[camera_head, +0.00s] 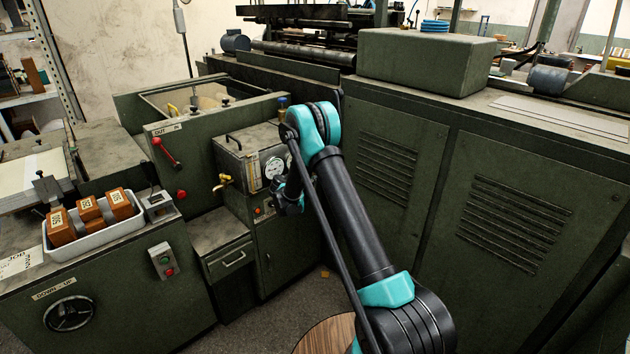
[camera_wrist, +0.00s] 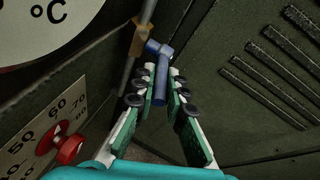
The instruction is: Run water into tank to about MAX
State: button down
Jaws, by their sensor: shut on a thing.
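The tank appears to be the green metal box (camera_head: 246,150) with a top handle, round dials and a brass tap (camera_head: 223,181) on its left. My gripper (camera_wrist: 161,72) is low at the box's right side, mostly hidden by my arm in the head view. In the wrist view its fingers are closed on a blue tap handle (camera_wrist: 158,94), which hangs from a blue fitting on a pipe (camera_wrist: 126,76) with a brass part above. I cannot see the water level or a MAX mark.
A °C dial (camera_wrist: 44,22) and a red knob (camera_wrist: 68,149) on a numbered scale sit close left of my gripper. A louvred green cabinet (camera_head: 388,165) stands close on the right. A white tray (camera_head: 95,241) of brown blocks is at left.

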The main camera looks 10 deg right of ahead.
jog(key=c, duration=1.6)
grip_release()
jog(key=shift+o, duration=0.2)
jog(key=v, duration=1.2)
